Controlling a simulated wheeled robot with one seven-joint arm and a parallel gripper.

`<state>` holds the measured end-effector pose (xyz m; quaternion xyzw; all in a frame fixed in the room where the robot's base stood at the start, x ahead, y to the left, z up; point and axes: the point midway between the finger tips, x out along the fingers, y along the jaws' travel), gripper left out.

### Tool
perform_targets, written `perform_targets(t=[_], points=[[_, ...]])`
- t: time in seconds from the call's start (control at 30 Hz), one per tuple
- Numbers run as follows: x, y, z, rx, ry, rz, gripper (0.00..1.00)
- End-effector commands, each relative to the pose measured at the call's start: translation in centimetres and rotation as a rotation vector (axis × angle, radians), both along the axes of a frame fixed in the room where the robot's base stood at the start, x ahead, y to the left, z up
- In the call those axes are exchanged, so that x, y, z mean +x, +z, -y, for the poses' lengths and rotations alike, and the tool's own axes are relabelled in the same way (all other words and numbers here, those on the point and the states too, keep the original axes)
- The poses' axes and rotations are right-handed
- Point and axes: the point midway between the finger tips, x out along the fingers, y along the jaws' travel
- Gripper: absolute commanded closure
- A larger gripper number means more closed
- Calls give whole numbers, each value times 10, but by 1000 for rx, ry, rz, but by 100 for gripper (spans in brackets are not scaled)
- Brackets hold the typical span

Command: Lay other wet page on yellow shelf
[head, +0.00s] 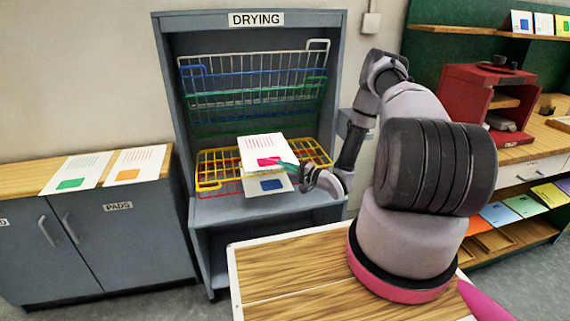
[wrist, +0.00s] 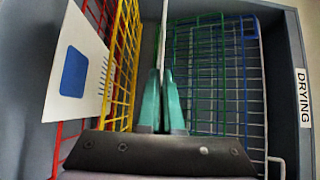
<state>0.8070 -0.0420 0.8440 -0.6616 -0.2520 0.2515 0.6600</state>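A white page with a pink square (head: 262,147) is held roughly flat above the yellow wire shelf (head: 212,170) of the drying rack. My gripper (head: 289,170) is shut on the page's near edge with its green fingertips. In the wrist view the held page (wrist: 164,35) is a thin line between the fingertips (wrist: 162,80), apart from the yellow shelf (wrist: 122,60). A second page, with a blue square (head: 270,186), lies lower, at the red shelf (head: 228,190); it also shows in the wrist view (wrist: 75,72). The held page hides part of the yellow shelf.
Green, blue and white wire shelves (head: 255,85) are tilted up at the back of the grey rack (head: 170,90). Pages with green (head: 72,184) and orange (head: 128,174) squares lie on the left cabinet. A wooden table (head: 295,270) stands in front; a red press (head: 470,95) is at right.

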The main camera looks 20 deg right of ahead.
Motion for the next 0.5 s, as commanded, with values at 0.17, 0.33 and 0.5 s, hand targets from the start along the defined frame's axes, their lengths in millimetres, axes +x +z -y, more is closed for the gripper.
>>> perform_targets(t=[0.17,0.33,0.5], points=[[14,-17,-1,-1,2,2,100],[27,-33,-1,0,1,1,100],[38,-50,0,2,-1,-1,100]])
